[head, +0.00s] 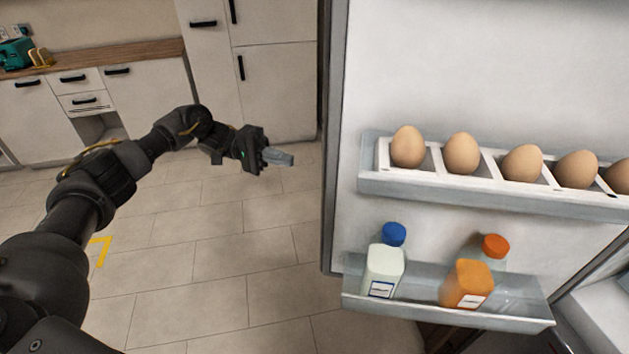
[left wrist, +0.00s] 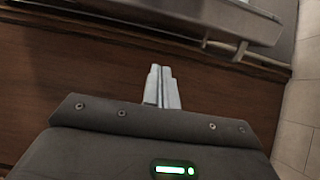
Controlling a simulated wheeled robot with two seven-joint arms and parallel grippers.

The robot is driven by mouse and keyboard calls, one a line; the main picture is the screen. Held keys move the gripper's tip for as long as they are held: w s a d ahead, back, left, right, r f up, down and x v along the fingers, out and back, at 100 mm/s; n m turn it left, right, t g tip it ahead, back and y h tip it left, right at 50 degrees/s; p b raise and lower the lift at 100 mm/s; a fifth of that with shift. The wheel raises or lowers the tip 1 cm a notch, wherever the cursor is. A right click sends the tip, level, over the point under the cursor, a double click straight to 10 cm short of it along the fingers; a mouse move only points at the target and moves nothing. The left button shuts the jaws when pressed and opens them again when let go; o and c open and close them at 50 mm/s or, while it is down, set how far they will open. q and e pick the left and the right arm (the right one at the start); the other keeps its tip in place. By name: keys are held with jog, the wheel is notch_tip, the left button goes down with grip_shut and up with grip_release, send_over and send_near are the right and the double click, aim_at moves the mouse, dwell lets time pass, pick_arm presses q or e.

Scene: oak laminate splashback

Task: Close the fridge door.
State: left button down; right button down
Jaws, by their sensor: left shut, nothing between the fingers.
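The fridge door (head: 450,60) stands open on the right of the head view, its inner side facing me. Its egg shelf (head: 480,192) and its lower bottle shelf (head: 440,312) are on that inner side. My left gripper (head: 290,160) is shut and empty, left of the door's edge with a gap visible in the picture. It also shows in the left wrist view (left wrist: 163,85), fingers together, over a brown wooden surface. My right gripper is not in view.
Several eggs (head: 408,147) sit in the egg shelf. A blue-capped bottle (head: 384,268) and an orange bottle (head: 467,284) stand in the lower shelf. White cabinets (head: 275,90) line the back. The tiled floor (head: 220,270) left of the door is clear.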

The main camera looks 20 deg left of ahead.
pick_arm(q)
jog(key=s+d+p, duration=0.4)
jog(key=d+p, duration=0.3)
jog(key=d, duration=0.3)
jog(key=shift+s+d+p, duration=0.35)
jog(key=shift+p, duration=0.05)
jog(key=shift+s+a, duration=0.1)
jog(key=shift+s, duration=0.05)
